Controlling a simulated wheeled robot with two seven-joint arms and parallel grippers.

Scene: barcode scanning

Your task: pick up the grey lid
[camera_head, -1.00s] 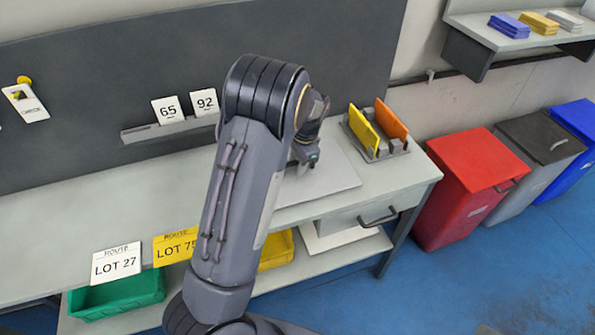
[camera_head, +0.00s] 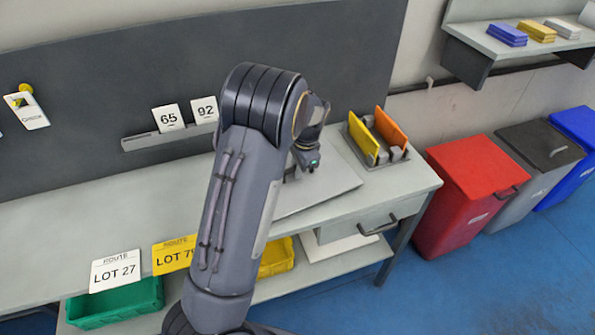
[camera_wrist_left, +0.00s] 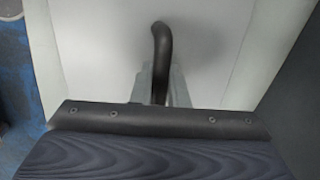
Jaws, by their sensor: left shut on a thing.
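The grey lid (camera_head: 328,188) is a flat light-grey panel lying at the right part of the workbench, partly hidden behind my left arm. Its dark curved handle (camera_wrist_left: 161,50) shows in the left wrist view. My left gripper (camera_head: 306,166) is over the lid, and it also shows in the left wrist view (camera_wrist_left: 160,88), with its fingers shut on either side of the handle. I cannot tell whether the lid is clear of the bench top. My right gripper is not in view.
A grey rack with yellow and orange plates (camera_head: 378,138) stands beyond the lid. Red (camera_head: 470,180), grey (camera_head: 535,155) and blue bins stand right of the workbench (camera_head: 405,182). A green tray (camera_head: 115,303) and a yellow tray (camera_head: 278,258) are below the bench top.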

